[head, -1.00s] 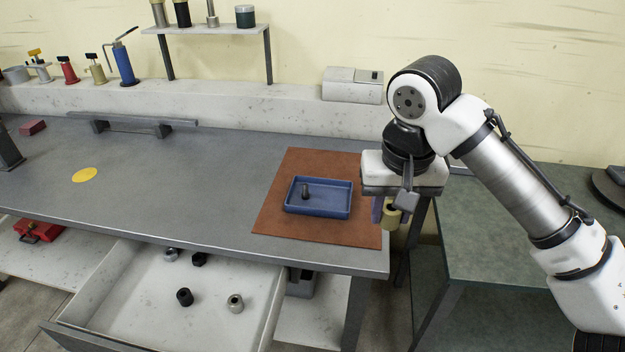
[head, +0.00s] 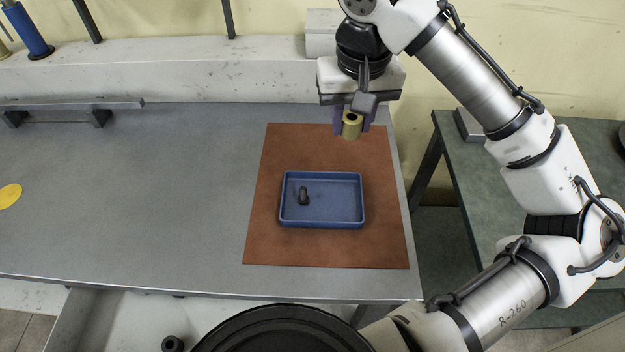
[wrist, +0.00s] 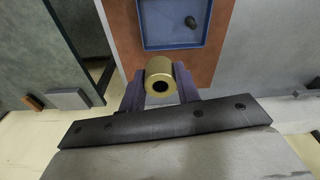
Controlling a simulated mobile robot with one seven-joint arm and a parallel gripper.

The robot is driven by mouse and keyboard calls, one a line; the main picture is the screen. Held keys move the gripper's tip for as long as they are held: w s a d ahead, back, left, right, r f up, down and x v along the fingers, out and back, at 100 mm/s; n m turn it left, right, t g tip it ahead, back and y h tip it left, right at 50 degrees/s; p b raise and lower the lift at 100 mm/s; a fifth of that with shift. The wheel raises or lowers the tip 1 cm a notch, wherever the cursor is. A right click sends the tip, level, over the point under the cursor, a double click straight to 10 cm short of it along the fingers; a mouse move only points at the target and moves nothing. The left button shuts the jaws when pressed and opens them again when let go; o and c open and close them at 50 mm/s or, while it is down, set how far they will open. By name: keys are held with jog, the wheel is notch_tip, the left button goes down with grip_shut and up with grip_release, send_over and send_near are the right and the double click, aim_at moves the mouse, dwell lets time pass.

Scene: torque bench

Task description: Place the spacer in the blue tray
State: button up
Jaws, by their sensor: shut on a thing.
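The spacer is a short brass-coloured cylinder with a hole through it (head: 352,125). My gripper (head: 352,118) is shut on it and holds it above the back right part of the brown mat, behind the tray in the head view. In the wrist view the spacer (wrist: 160,84) sits between the two purple fingers. The blue tray (head: 322,224) is a shallow rectangle on the brown mat. A small dark peg-like part (head: 304,196) is in the left half of the tray. The tray (wrist: 147,43) also shows beyond the spacer in the wrist view.
The brown mat (head: 328,252) lies near the right end of the grey bench (head: 170,200). A gap separates it from a green-topped table (head: 460,140) at right. A yellow disc (head: 8,195) and a grey bar handle (head: 70,104) are at left. The right half of the tray is clear.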

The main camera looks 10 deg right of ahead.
aim_at(340, 201)
jog(key=shift+w+f, duration=0.15)
jog(key=shift+w, duration=0.05)
notch_tip(340, 201, down, 20)
jog(key=shift+r, duration=0.2)
jog(key=shift+f, duration=0.2)
jog(key=o, duration=0.8)
jog(key=shift+r, duration=0.15)
jog(key=r, duration=0.4)
jog(key=s+r, duration=0.1)
jog(key=r, duration=0.7)
jog(key=shift+s+a, duration=0.1)
jog(key=shift+s, duration=0.2)
